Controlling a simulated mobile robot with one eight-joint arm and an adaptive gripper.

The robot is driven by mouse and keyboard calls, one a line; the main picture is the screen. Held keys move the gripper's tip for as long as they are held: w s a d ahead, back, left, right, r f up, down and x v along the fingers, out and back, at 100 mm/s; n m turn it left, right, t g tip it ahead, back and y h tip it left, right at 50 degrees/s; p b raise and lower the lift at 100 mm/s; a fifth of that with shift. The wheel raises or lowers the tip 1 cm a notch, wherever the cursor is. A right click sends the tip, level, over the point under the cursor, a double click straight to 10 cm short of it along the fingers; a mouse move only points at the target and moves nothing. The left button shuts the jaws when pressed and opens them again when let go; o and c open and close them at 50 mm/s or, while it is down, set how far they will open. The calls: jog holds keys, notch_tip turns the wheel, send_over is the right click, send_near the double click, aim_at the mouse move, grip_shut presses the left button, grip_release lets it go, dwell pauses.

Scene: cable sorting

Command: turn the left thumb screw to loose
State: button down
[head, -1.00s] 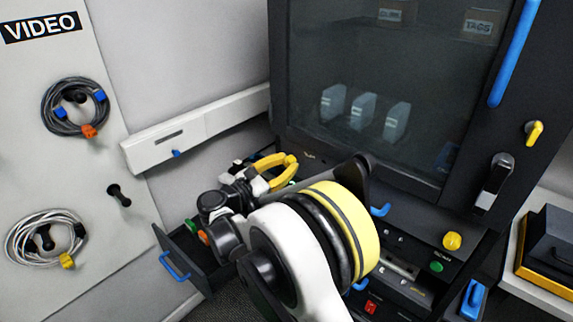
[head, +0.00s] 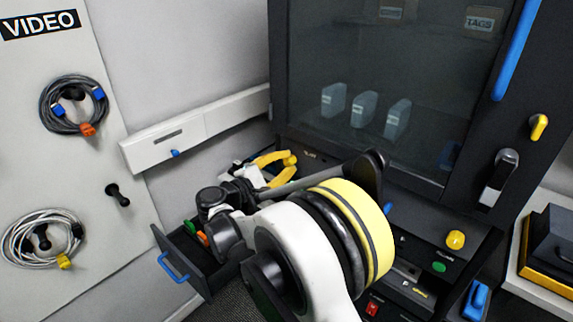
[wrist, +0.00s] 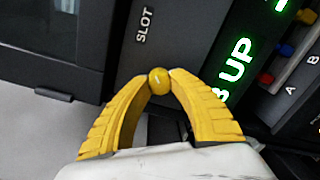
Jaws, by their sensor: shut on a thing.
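The left thumb screw (wrist: 159,81) is a small round yellow knob on the dark panel, beside the white word SLOT. In the wrist view my gripper (wrist: 158,80) has its two yellow fingers closed on the knob from both sides, tips touching it. The screw's shaft is hidden, and I cannot tell how far it is turned. In the head view my gripper (head: 290,158) is at the left end of the panel under the glass-fronted cabinet, partly behind my arm. The screw cannot be made out there.
Green lit letters reading UP (wrist: 236,62) show beside the knob. In the head view a larger yellow knob (head: 455,240) sits on the panel's right. An open drawer (head: 190,258) with a blue handle is below left. Cable coils (head: 73,105) hang on the left board.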

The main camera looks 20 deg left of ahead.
jog(key=m, duration=0.4)
jog(key=shift+r+m+y+b, duration=0.1)
jog(key=shift+m+y+b, duration=0.25)
jog(key=shift+m, duration=1.45)
jog(key=shift+a, duration=0.1)
jog(key=c, duration=1.1)
grip_release()
jog(key=shift+c, duration=0.2)
jog(key=v, duration=1.2)
